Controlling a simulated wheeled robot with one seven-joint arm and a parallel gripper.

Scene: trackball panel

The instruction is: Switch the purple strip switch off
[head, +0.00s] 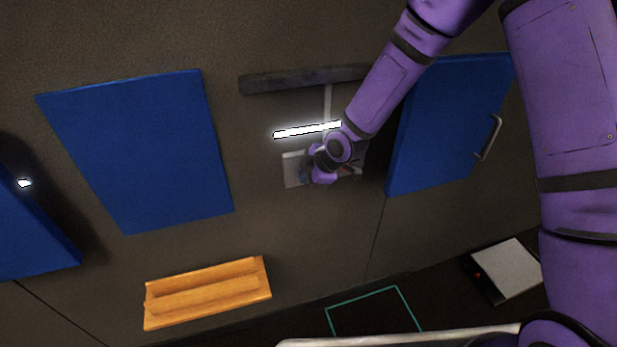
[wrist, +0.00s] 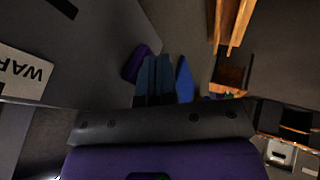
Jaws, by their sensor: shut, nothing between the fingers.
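My gripper (head: 328,166) is at a pale plate (head: 292,170) on the wall, under a glowing white strip light (head: 307,130); my wrist covers most of the plate. In the wrist view the fingers (wrist: 154,80) are shut together and empty. A small purple piece (wrist: 140,63) shows just left of the fingertips and may be the purple strip switch. I cannot tell whether the fingers touch it, nor which way it is set. In the head view the switch cannot be made out behind my wrist.
Blue panels (head: 140,145) and a blue door (head: 445,125) with a handle flank the plate. A dark bar (head: 290,79) runs above the strip light. An orange rack (head: 207,293) is at the lower left. A grey-topped box (head: 508,269) is at the lower right. A warning label (wrist: 22,76) shows in the wrist view.

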